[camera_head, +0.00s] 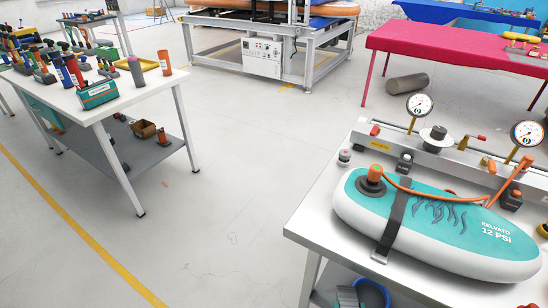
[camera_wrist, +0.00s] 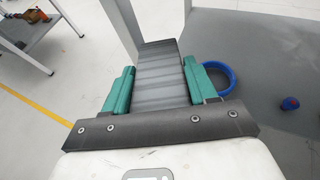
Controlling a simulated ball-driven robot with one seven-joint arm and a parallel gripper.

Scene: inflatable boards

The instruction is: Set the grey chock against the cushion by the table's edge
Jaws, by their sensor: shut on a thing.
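The grey chock (camera_wrist: 160,84), a block with ridges across its face, is in the wrist view between the two teal fingers of my gripper (camera_wrist: 159,65). My gripper is shut on it, and the chock sticks out past the fingertips. The cushion (camera_head: 455,218), teal and white and marked "RELVATO 12 PSI", lies near the front edge of the white table (camera_head: 312,218) at right in the head view. A black strap crosses it. The chock is apart from the cushion; the wrist view does not show the cushion. In the head view I cannot clearly make out my gripper.
A metal rail with gauges (camera_head: 419,104) stands behind the cushion. A blue ring-shaped container (camera_wrist: 231,78) sits on a grey surface right of the chock. A grey cylinder (camera_head: 408,84) lies on the floor. A tool table (camera_head: 125,102) stands left; the floor between tables is clear.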

